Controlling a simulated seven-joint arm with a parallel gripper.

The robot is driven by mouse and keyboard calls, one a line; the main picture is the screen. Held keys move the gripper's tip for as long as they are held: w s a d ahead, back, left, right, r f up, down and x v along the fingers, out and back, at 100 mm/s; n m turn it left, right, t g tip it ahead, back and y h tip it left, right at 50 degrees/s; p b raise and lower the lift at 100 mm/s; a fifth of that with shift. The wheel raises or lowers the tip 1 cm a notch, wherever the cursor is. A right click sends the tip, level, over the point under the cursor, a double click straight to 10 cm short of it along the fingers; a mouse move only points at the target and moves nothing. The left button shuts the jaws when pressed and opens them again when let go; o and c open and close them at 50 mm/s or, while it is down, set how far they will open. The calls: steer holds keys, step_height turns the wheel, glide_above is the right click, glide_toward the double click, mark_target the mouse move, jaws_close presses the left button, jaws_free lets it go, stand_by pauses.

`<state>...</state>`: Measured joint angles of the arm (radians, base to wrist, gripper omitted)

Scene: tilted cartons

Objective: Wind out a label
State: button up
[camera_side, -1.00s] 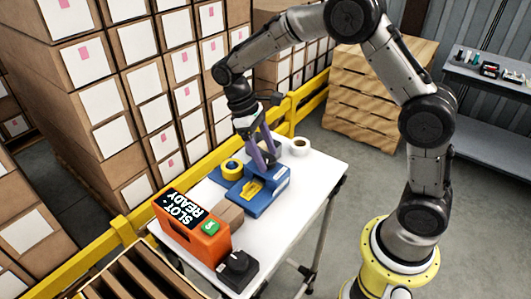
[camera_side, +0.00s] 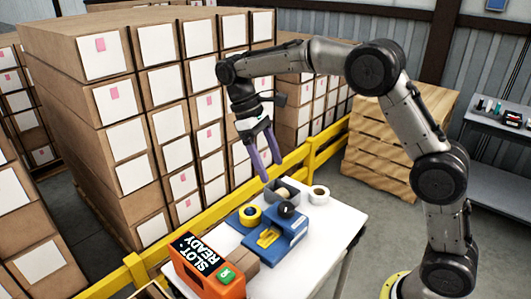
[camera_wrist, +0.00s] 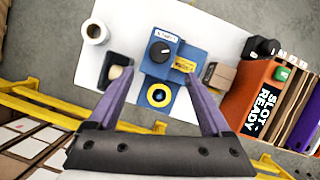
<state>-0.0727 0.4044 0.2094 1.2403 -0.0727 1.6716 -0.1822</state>
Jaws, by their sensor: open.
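The blue label machine (camera_side: 290,238) stands on the white table, with a black knob (camera_side: 286,209) on top. The wrist view shows the knob (camera_wrist: 160,51) from above, on the blue body (camera_wrist: 187,52). A yellow piece (camera_side: 267,238), which looks like a label, sits at the machine's front; it also shows in the wrist view (camera_wrist: 183,65). A yellow roll (camera_side: 250,214) sits beside it. My gripper (camera_side: 271,171) is open and empty, its purple fingers pointing down above the table. In the wrist view the fingertips (camera_wrist: 160,78) spread either side of the machine.
An orange box (camera_side: 205,275) reading "SLOT: READY" has a green button. A brown carton (camera_wrist: 222,76) lies between it and the machine. A yellow rail (camera_side: 225,219) and stacked cartons line the table's far side.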

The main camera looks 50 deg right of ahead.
steer(key=v, duration=0.2)
steer(key=shift+w+r, duration=0.1)
steer(key=shift+r, duration=0.2)
steer(key=s+d+r+m+t, duration=0.1)
steer(key=s+r+t, duration=0.1)
steer(key=s+r, duration=0.45)
steer(key=s+d+r+t, duration=0.1)
steer(key=s+r+t, duration=0.25)
steer(key=s, duration=0.55)
steer(key=s+f+m+t+y, duration=0.1)
steer(key=s+f+t, duration=0.3)
steer(key=s+f, duration=0.5)
steer(key=shift+s+a+f+m, duration=0.2)
steer(key=shift+s+f+m, duration=0.15)
steer(key=shift+f+m, duration=0.15)
